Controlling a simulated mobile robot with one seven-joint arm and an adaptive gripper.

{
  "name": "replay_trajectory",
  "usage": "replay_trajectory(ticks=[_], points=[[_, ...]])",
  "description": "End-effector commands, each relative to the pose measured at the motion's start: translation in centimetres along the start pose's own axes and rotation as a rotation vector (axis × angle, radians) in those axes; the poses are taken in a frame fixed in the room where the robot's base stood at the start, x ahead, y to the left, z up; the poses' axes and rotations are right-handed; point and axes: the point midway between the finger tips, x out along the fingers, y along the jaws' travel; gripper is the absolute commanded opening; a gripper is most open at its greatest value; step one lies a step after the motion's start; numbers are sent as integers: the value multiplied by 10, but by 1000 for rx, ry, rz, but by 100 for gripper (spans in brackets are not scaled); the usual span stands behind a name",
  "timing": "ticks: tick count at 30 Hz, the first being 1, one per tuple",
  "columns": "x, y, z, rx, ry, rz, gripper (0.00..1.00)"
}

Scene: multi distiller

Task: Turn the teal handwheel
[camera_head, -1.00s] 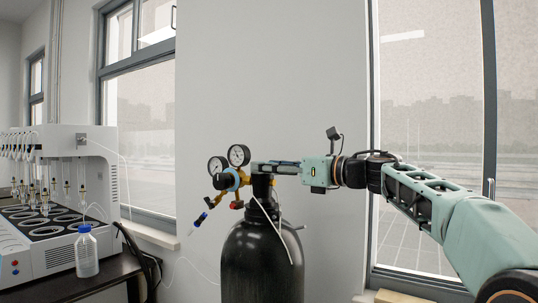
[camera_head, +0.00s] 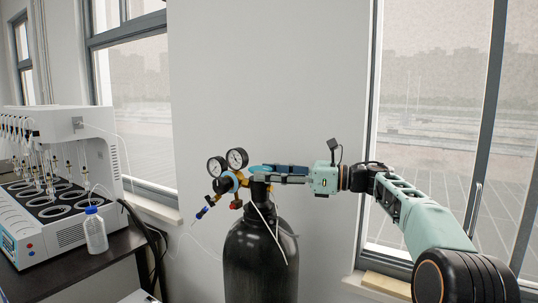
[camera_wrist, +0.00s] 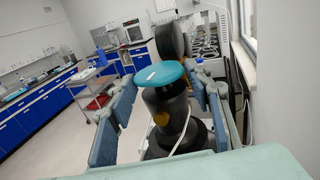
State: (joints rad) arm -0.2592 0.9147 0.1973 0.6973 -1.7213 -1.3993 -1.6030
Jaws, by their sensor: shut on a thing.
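The teal handwheel (camera_wrist: 158,74) sits on top of the black gas cylinder (camera_head: 261,262). In the wrist view it is a flat disc with a small pale mark, lying between the two blue-padded fingers of my gripper (camera_wrist: 157,88). In the head view only part of the handwheel (camera_head: 260,169) shows at the fingertips. My gripper (camera_head: 268,173) reaches in from the right, about level, and is shut on the handwheel. The far contact is hard to see.
Two round gauges (camera_head: 227,162) and a regulator with a blue-tipped outlet (camera_head: 205,208) stand just left of the handwheel. A bench at left holds a white distiller (camera_head: 77,190) and a blue-capped bottle (camera_head: 95,231). A wall and windows are behind.

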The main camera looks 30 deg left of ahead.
Motion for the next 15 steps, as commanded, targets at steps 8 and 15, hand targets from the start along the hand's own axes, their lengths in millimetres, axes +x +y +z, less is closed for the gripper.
replay_trajectory(ticks=[8,15], points=[[1,-2,4,1,1,66,22],[1,-2,1,1,1,95,22]])
